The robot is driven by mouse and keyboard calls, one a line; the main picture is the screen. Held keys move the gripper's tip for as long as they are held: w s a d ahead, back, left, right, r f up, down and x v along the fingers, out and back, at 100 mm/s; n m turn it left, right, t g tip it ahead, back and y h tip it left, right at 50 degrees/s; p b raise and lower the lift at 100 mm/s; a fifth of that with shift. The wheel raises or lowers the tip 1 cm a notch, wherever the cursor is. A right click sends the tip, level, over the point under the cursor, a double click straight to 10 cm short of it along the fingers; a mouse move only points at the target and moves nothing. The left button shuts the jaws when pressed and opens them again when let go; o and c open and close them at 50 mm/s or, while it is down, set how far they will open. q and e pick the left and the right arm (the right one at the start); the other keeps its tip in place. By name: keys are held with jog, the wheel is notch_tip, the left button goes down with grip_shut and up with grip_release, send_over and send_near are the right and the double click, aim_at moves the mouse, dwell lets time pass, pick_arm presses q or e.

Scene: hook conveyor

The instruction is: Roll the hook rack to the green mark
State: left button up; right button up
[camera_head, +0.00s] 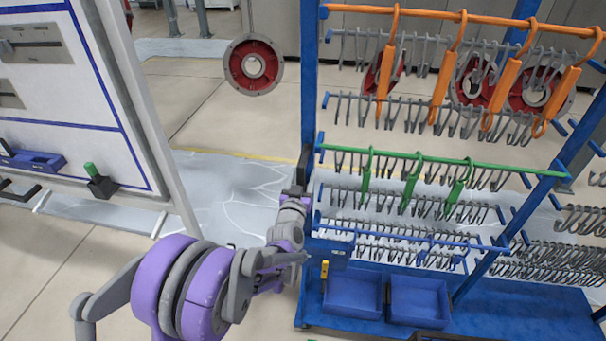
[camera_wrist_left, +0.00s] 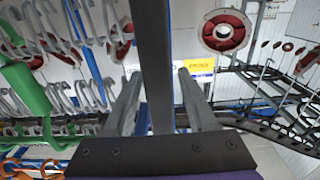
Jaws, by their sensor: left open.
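The hook rack has a blue frame with a left post (camera_head: 309,90), orange and green bars and many grey hooks. Large orange hooks (camera_head: 441,88) and green hooks (camera_head: 411,184) hang from it. My left gripper (camera_head: 298,186) is at the left post, low beside the green bar's end. In the left wrist view my left gripper (camera_wrist_left: 160,90) has its fingers apart, with a dark upright bar between them. I cannot tell whether the fingers touch the post. I cannot make out a green mark on the floor. My right gripper is not in view.
Blue bins (camera_head: 352,295) sit on the rack's blue base (camera_head: 520,310). A white panel board (camera_head: 65,95) stands at the left. Red discs hang behind, one (camera_head: 253,66) left of the rack. Tiled floor (camera_head: 190,95) between board and rack looks open.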

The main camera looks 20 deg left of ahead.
pick_arm(q)
jog(key=shift+w, duration=0.2)
jog(key=shift+c, duration=0.3)
grip_shut()
dwell(1.1)
